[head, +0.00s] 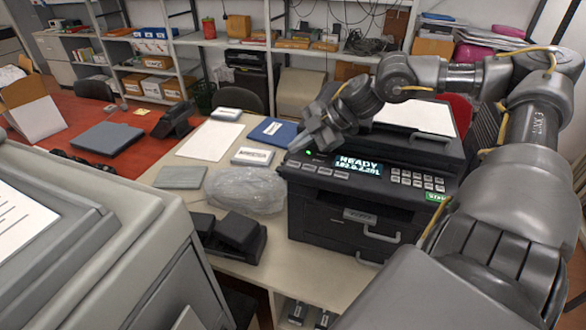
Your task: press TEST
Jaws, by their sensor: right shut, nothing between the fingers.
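A black printer (335,215) stands on the beige table. Its lit display (358,165) reads READY with a line of digits below. A row of small grey buttons (325,171) runs below and left of the display; their labels are too small to read, so I cannot tell which is TEST. A green light (308,152) glows above the row. My right gripper (296,150) is shut and empty, pointing down-left at the panel's left end, near the leftmost button. I cannot tell whether it touches. My left gripper is not in view.
A keypad (417,181) and a green button (437,197) are on the panel's right. A clear plastic bag (246,188) and a black device (236,232) lie left of the printer. A large grey machine (90,240) fills the lower left. Shelves (190,60) stand behind.

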